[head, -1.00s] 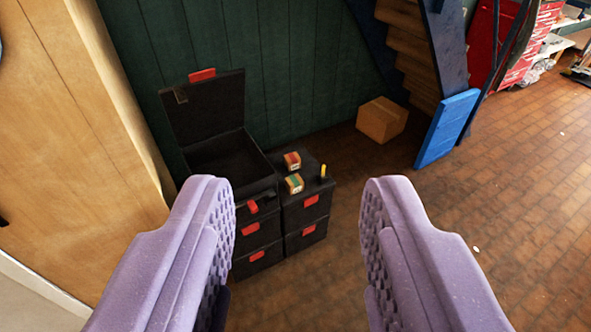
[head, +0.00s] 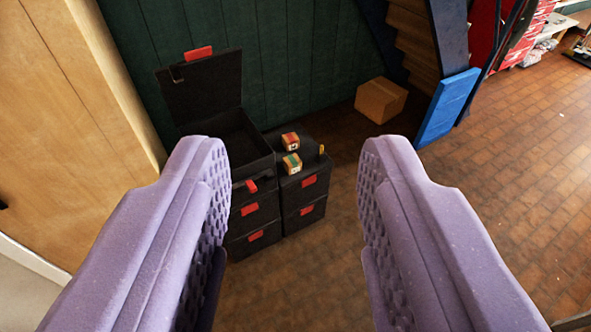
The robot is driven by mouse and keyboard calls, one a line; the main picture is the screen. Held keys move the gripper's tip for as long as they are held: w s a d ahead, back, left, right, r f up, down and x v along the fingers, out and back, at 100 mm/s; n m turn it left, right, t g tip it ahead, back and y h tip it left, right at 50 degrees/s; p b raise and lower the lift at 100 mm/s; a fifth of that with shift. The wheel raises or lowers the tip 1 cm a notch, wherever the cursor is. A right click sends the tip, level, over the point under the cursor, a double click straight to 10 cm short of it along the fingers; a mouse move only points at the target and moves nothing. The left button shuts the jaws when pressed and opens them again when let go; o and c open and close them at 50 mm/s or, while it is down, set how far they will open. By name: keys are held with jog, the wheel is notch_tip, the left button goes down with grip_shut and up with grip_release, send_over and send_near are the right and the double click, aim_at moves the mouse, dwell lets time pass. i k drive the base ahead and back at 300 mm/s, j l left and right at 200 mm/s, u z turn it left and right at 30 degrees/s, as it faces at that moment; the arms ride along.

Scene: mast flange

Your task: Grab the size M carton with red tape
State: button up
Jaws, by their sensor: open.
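Two small cartons sit on top of the right-hand stack of black drawers. The rear carton with red tape (head: 290,141) stands farther back. The other carton, with green tape (head: 292,163), stands just in front of it. Their size marks are too small to read. My gripper (head: 291,155) is open and empty, its two purple fingers spread wide on either side of the view. The cartons appear between the fingertips in the picture but stand well beyond them, untouched.
A black case with its lid open (head: 215,130) tops the left drawer stack, beside the cartons. A small yellow item (head: 321,150) stands right of them. A large brown box (head: 381,100) and a blue panel (head: 447,107) are farther back.

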aim_at(290, 142)
jog(key=i+l+u, duration=0.1)
jog(key=i+l, duration=0.55)
jog(key=i, duration=0.2)
jog(key=i+l+u, duration=0.15)
jog(key=i+l, duration=0.55)
jog(key=i, duration=0.15)
jog(key=i+l, duration=0.4)
jog(key=i, duration=0.2)
jog(key=i+l+u, duration=0.1)
jog(key=i+l, duration=0.3)
jog(key=i, duration=0.2)
jog(key=i+l, duration=0.45)
jog(key=i, duration=0.15)
jog(key=j+u, duration=0.05)
